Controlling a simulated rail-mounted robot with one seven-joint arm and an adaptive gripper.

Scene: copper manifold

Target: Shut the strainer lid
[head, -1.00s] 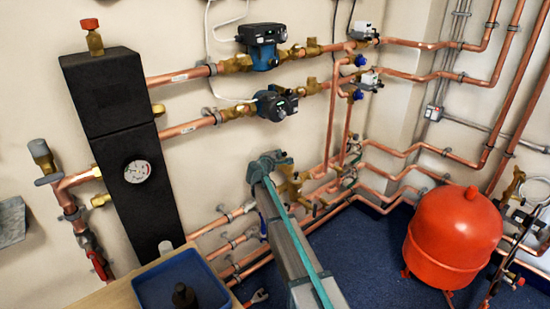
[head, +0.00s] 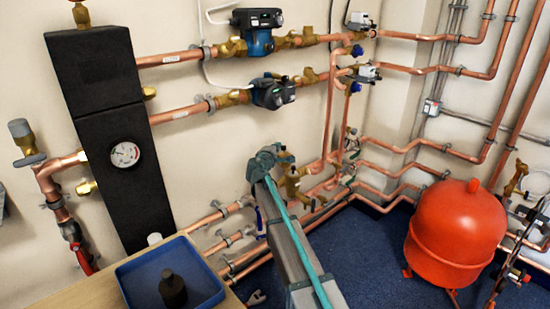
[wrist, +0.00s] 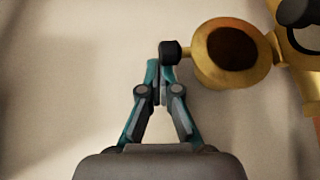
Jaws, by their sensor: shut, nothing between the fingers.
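The strainer is a brass fitting on the lower pipes, partly behind my gripper in the head view (head: 293,185). In the wrist view a round brass part with a dark hollow (wrist: 232,52) faces me at the upper right. A black knob (wrist: 171,50) sticks out from its left edge. I cannot tell whether this hollow part is the lid or the strainer's mouth. My gripper (wrist: 156,72) is shut and empty, its tips just below and left of the knob; whether they touch it is unclear. It also shows in the head view (head: 282,157).
Copper pipes and pumps (head: 257,38) line the wall above. A red tank (head: 455,242) stands on the blue floor at the right. A blue tray (head: 130,285) holding a dark object (head: 172,288) lies on a wooden bench at the lower left. Plain wall lies left of my fingers.

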